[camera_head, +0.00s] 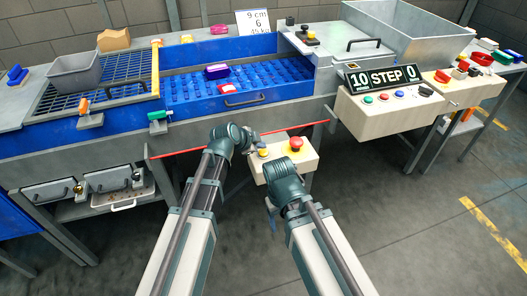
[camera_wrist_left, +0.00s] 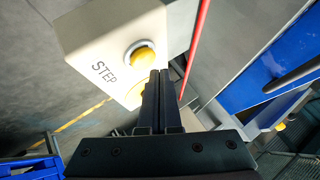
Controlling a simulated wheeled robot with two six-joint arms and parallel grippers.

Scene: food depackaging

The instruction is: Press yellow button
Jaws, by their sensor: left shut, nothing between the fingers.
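The yellow button (camera_head: 263,153) sits on the left part of a cream control box (camera_head: 310,160) below the conveyor. In the left wrist view the yellow button (camera_wrist_left: 144,54) stands out from the box face (camera_wrist_left: 100,38), beside the word STEP. My left gripper (camera_head: 256,141) is shut and empty. In the left wrist view its fingertips (camera_wrist_left: 159,72) are close beside the button; whether they touch is unclear.
A red mushroom button (camera_head: 296,143) is on the same box, right of the yellow one. A red bar (camera_head: 180,151) runs along the conveyor's front edge. A larger panel (camera_head: 395,112) with several buttons and a STEP display stands at right.

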